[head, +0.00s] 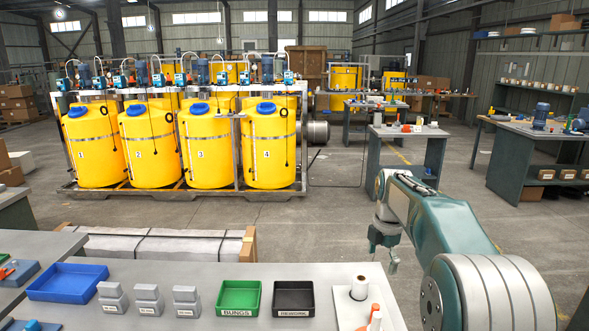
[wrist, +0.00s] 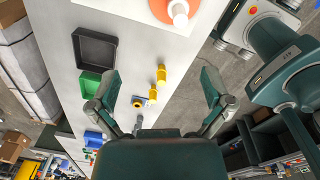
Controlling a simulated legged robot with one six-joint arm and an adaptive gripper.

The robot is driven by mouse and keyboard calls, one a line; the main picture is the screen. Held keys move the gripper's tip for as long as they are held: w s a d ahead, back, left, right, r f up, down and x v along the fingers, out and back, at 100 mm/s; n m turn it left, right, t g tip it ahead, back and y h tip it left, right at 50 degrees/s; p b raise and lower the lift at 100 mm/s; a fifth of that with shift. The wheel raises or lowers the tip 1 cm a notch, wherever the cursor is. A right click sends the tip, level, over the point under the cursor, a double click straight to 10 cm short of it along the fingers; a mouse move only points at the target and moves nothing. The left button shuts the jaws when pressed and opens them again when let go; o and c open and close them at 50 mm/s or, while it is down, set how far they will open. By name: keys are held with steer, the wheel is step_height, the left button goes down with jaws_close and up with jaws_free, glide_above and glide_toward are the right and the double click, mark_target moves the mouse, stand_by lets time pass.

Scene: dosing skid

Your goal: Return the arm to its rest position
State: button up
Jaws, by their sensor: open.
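My gripper (head: 386,248) hangs from my arm at the right of the head view, past the far edge of the grey bench (head: 200,275) and apart from it. In the wrist view its two fingers are spread wide with nothing between their tips (wrist: 160,88). The gripper holds nothing.
Yellow tanks (head: 201,150) stand behind. Open floor (head: 330,215) lies beyond the bench.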

steer(key=s+a+r+m+t, duration=0.2)
steer(key=s+r+m, duration=0.45)
steer(key=s, duration=0.35)
steer(key=s+a+f+m+t, duration=0.1)
steer(key=s+f+m, duration=0.1)
steer(key=s+m, duration=0.6)
steer(key=s+a+f+m+t, duration=0.2)
steer(key=s+m, duration=0.5)
steer(key=s, duration=0.8)
steer(key=shift+s+a+f+m, duration=0.15)
steer(key=shift+s+f+m, duration=0.05)
steer(key=shift+m, duration=0.15)
